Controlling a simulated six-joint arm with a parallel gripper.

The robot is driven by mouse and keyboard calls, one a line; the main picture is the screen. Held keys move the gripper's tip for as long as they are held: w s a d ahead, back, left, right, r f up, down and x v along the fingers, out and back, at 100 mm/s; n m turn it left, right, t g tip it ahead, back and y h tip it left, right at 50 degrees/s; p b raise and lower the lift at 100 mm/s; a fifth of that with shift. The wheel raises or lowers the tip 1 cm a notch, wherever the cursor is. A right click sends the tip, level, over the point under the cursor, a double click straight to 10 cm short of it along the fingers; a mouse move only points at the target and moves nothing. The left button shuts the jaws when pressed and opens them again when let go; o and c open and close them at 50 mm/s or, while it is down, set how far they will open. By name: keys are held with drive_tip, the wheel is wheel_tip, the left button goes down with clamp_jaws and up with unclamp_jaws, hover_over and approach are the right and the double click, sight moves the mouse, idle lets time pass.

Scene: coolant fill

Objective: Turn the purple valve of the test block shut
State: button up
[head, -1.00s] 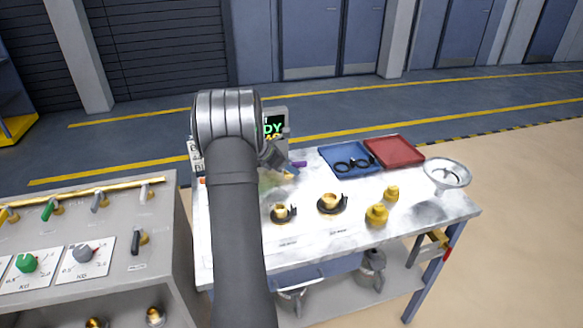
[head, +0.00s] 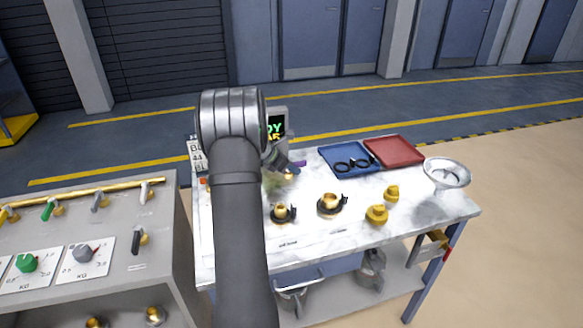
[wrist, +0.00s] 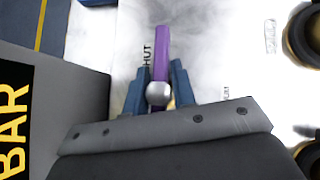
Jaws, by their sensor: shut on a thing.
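The purple valve's lever (wrist: 162,48) stands upright in the middle of the wrist view, between my gripper's two blue fingers. My gripper (wrist: 158,78) is shut on it, near the silver round hub (wrist: 158,94). Printed letters ending in "HUT" lie just left of the lever, and another partly hidden word is to its right. In the head view a bit of the purple lever (head: 298,163) shows beside my gripper (head: 286,168). My arm hides much of the test block there.
A display box (head: 277,122) with green and yellow letters stands behind my gripper. Black-ringed brass fittings (head: 282,213) and yellow caps (head: 377,214) are on the table. A blue tray (head: 345,152), a red tray (head: 393,151) and a funnel (head: 446,173) are on the right.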

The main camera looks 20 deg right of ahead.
drive_tip(key=shift+w, duration=0.1)
drive_tip(key=o, duration=1)
drive_tip(key=v, duration=1.7)
drive_tip(key=shift+s+a+r, duration=0.1)
drive_tip(key=shift+s+r, duration=0.15)
drive_tip(key=shift+s, duration=0.05)
drive_tip(key=x, duration=1.7)
drive_tip(key=shift+w+f, duration=0.25)
